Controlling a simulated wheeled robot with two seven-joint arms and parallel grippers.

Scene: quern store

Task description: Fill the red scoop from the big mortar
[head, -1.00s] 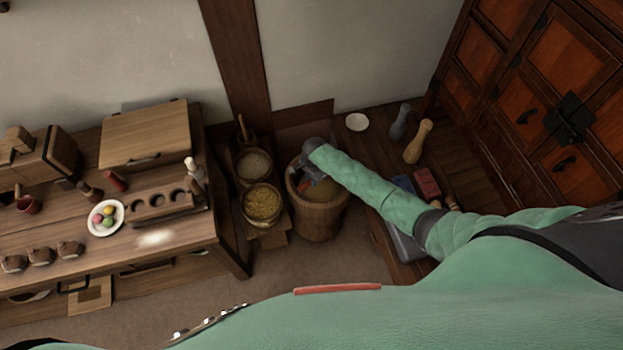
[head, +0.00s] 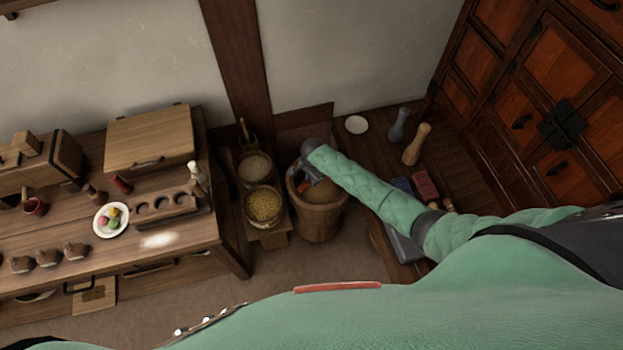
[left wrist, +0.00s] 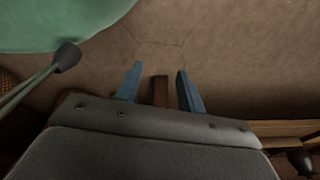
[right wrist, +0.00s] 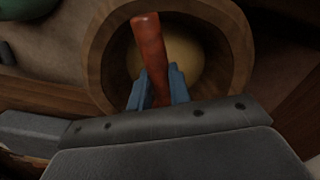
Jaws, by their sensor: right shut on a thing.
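The big mortar (head: 319,221) is a wooden tub on the floor in the middle of the head view; pale contents show inside it. In the right wrist view its round rim (right wrist: 240,45) surrounds a tan fill (right wrist: 187,52). My right gripper (head: 309,180) reaches into the mortar's mouth. In the right wrist view it is shut on the red scoop (right wrist: 150,45), whose red handle shows between the blue fingers. The scoop's bowl is hidden.
Left of the mortar stand a tub of yellow grain (head: 263,207) and a tub of pale grain (head: 255,167). A workbench (head: 215,236) fills the left side. A low wooden platform (head: 452,180) with a white dish (head: 356,124) and bottle-shaped pieces lies right, before a cabinet (head: 545,95).

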